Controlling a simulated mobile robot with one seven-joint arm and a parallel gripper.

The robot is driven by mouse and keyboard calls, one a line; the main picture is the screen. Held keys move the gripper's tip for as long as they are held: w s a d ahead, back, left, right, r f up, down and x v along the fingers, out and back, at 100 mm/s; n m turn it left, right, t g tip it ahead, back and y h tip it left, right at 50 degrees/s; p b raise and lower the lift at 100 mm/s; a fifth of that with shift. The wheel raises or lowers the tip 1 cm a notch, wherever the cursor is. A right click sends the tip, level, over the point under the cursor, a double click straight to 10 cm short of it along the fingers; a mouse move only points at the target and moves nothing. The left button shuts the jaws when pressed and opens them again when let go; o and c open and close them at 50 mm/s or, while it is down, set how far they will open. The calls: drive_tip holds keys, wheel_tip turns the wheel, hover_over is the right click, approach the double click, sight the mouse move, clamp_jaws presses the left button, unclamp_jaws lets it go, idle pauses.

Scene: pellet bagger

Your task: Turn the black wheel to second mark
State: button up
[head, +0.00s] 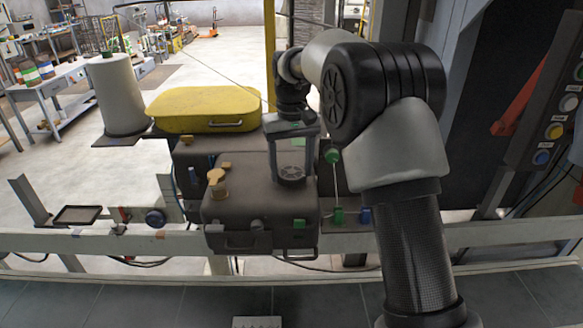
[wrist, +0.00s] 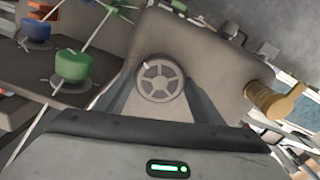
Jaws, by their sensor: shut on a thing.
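The dark spoked wheel (wrist: 160,79) sits on top of the grey-brown machine housing (wrist: 205,50). A small pale mark shows at its upper left rim in the wrist view. In the head view the wheel (head: 291,172) shows just under my gripper (head: 290,165), which points down over the housing. In the wrist view the two fingers of my gripper (wrist: 158,95) stand on either side of the wheel and are shut on it. I cannot make out numbered marks around the wheel.
A green knob (wrist: 73,66) and a blue knob (wrist: 35,30) stand left of the wheel in the wrist view. A tan knob (wrist: 275,100) is at the right. A yellow lidded case (head: 205,108) and a white cone (head: 118,95) stand behind. A button panel (head: 550,125) is at the right.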

sight(291, 172)
drive_tip(key=o, duration=1)
drive_tip(key=shift+o, duration=0.2)
wheel_tip(291, 172, up, 17)
drive_tip(key=shift+r, duration=0.2)
